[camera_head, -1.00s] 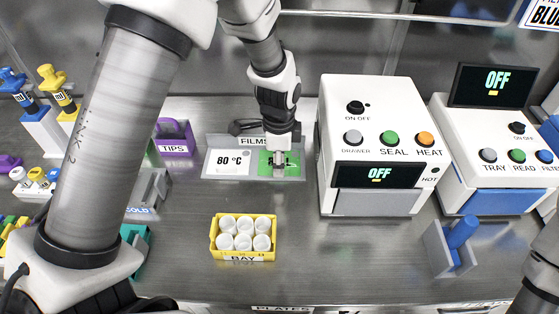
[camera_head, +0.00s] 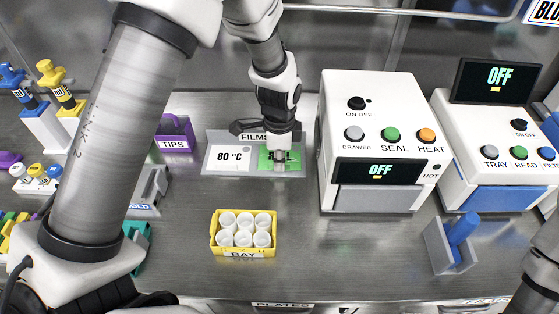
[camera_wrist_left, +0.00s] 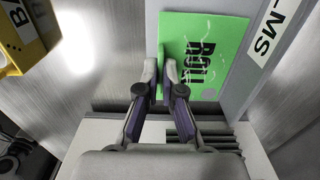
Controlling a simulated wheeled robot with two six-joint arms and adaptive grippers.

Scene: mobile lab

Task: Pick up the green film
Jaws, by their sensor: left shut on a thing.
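The green film (camera_head: 267,161) lies in the right part of the grey films tray (camera_head: 210,139). In the left wrist view the green film (camera_wrist_left: 195,40) shows as a flat sheet with dark lettering. My left gripper (camera_head: 280,160) is over the film from above. In the left wrist view my left gripper (camera_wrist_left: 161,67) has its fingers close together at the film's edge, shut on it. The gripper covers part of the film and its lettering in the head view. Whether the film is lifted off the tray cannot be told.
A white film marked 80 °C (camera_head: 228,157) lies beside the green one. The white sealer (camera_head: 330,95) stands close on the right. A yellow tray of white cups (camera_head: 243,251) and a purple tips box (camera_head: 175,143) are nearby.

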